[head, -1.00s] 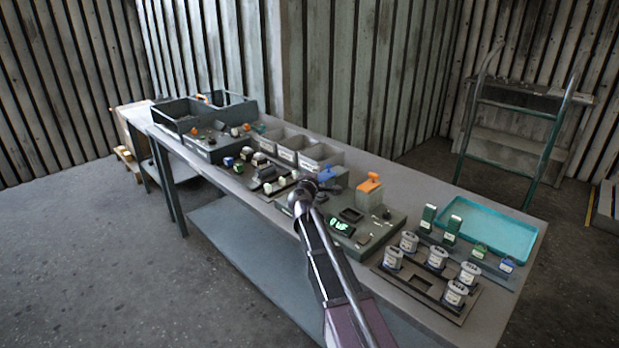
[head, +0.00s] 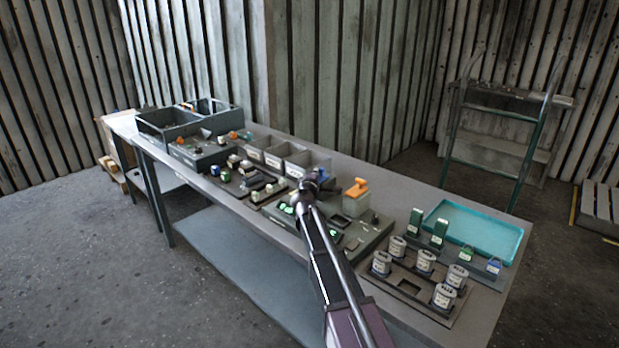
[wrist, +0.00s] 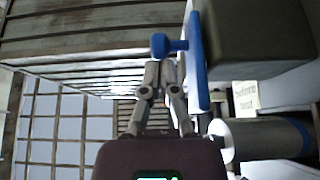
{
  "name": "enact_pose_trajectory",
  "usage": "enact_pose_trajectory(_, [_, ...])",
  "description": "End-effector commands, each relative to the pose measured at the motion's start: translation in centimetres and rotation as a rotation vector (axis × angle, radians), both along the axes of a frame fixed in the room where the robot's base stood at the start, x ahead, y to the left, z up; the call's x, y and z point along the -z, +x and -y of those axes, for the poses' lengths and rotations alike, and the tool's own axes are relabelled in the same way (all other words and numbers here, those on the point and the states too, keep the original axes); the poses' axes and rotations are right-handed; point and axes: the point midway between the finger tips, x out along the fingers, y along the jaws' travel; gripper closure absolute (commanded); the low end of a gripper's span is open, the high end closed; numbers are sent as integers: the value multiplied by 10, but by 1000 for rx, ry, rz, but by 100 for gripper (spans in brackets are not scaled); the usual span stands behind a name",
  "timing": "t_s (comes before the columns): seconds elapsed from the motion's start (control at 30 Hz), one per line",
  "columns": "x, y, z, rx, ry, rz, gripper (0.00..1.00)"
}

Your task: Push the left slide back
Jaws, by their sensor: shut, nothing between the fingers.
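The left slide is blue. In the wrist view its round knob (wrist: 162,45) and upright plate (wrist: 198,62) stand against a dark olive block (wrist: 255,32). My gripper (wrist: 158,75) is shut and empty, its fingertips just below the knob in that picture; I cannot tell whether they touch it. In the head view my gripper (head: 308,188) is over the green-grey fixture (head: 372,236) and hides most of the blue slide, with a little blue (head: 322,174) showing. The orange slide (head: 356,187) sits on its block to the right.
Grey bins (head: 290,157) stand behind and left of my gripper. A teal tray (head: 475,232), green upright parts (head: 440,225) and several round labelled parts (head: 381,262) are to the right. In the wrist view a pale cylinder (wrist: 262,138) lies right of the fingers.

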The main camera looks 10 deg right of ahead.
Motion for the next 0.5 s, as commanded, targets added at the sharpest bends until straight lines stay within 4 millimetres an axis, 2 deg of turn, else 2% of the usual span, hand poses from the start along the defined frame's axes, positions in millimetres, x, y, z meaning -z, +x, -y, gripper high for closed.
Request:
enact_pose_trajectory(0.03, [0,8,9,3,0,0,100])
enact_pose_trajectory(0.2, [0,17,22,1,0,0,100])
enact_pose_trajectory(0.5, [0,16,23,2,-1,0,100])
